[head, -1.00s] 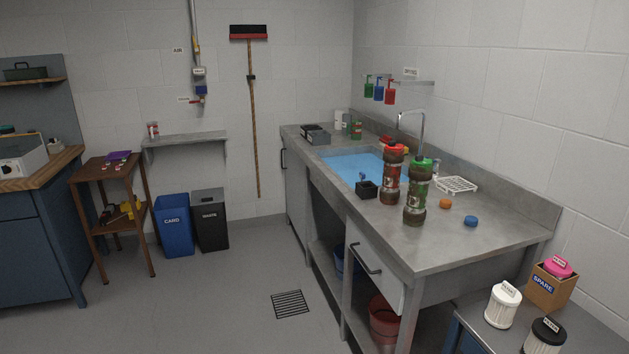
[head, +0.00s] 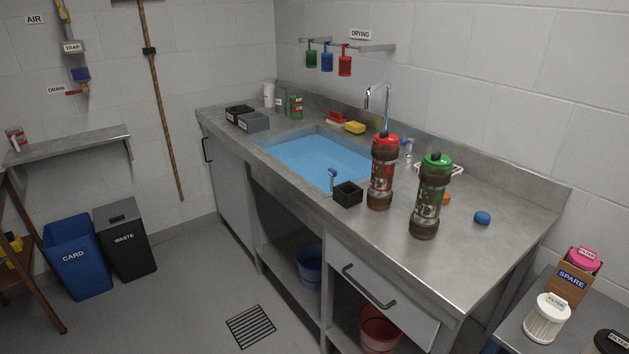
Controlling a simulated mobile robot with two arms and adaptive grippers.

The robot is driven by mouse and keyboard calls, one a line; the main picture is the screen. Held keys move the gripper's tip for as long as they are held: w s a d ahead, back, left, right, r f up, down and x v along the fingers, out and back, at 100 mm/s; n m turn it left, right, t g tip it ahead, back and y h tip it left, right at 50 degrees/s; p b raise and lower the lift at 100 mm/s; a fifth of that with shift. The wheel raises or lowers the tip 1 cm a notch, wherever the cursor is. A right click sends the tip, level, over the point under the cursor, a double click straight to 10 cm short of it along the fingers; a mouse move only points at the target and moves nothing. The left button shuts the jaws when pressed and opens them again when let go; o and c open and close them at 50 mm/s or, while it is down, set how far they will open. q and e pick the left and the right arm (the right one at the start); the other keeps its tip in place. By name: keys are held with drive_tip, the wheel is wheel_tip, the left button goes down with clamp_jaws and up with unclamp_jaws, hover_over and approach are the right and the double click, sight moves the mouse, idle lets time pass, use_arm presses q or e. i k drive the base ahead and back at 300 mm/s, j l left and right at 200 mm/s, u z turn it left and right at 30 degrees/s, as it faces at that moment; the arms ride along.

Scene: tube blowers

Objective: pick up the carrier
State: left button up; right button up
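No gripper of mine shows in the head view. I cannot tell for sure which thing is the carrier. A red-topped tube (head: 383,172) and a green-topped tube (head: 430,197), both dirty, stand upright on the steel counter (head: 380,270), right of the blue water-filled sink (head: 315,160). A dark box (head: 239,114) and a grey box (head: 254,122) sit at the counter's far left end. A white wire rack (head: 452,170) is partly hidden behind the green-topped tube.
A blue cap (head: 482,218) and an orange cap (head: 446,198) lie on the counter's right part. A low side table (head: 510,330) holds filters and a box marked SPARE (head: 569,283). CARD (head: 75,257) and WASTE (head: 124,239) bins stand left. The floor before the counter is clear around a drain grate (head: 251,327).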

sight(425, 220)
drive_tip(key=i+j+z, duration=0.2)
drive_tip(key=j, duration=0.25)
drive_tip(key=j+z, duration=0.15)
drive_tip(key=j, duration=0.25)
drive_tip(key=i+j+z, duration=0.1)
drive_tip(key=z, duration=0.25)
drive_tip(key=i+j+z, duration=0.1)
drive_tip(key=z, duration=0.25)
drive_tip(key=j+z, duration=0.2)
drive_tip(key=z, duration=0.2)
